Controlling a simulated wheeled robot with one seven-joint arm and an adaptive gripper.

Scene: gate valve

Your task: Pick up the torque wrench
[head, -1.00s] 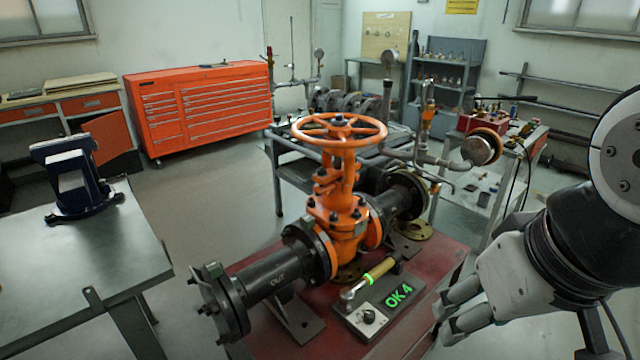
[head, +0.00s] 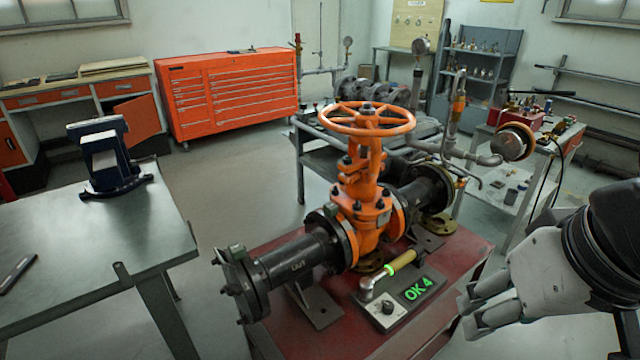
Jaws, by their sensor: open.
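The torque wrench (head: 401,263) lies on a small dark tester box on the red bench in the head view. It has a tan handle with a green band and a silver head at its left end. The tester box (head: 408,303) shows a green "OK 4" display and a light panel with a dark knob (head: 387,307). My gripper (head: 470,318) is open and empty at the right, beyond the bench's right edge. It is apart from the wrench and to its right. My arm's wrist is cut off by the right picture edge.
The orange gate valve (head: 367,190) with black flanged pipes stands just behind and left of the wrench on the red bench (head: 345,340). A steel table (head: 90,250) with a blue vise (head: 103,165) is at the left. A cart with gauges (head: 515,180) stands behind right.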

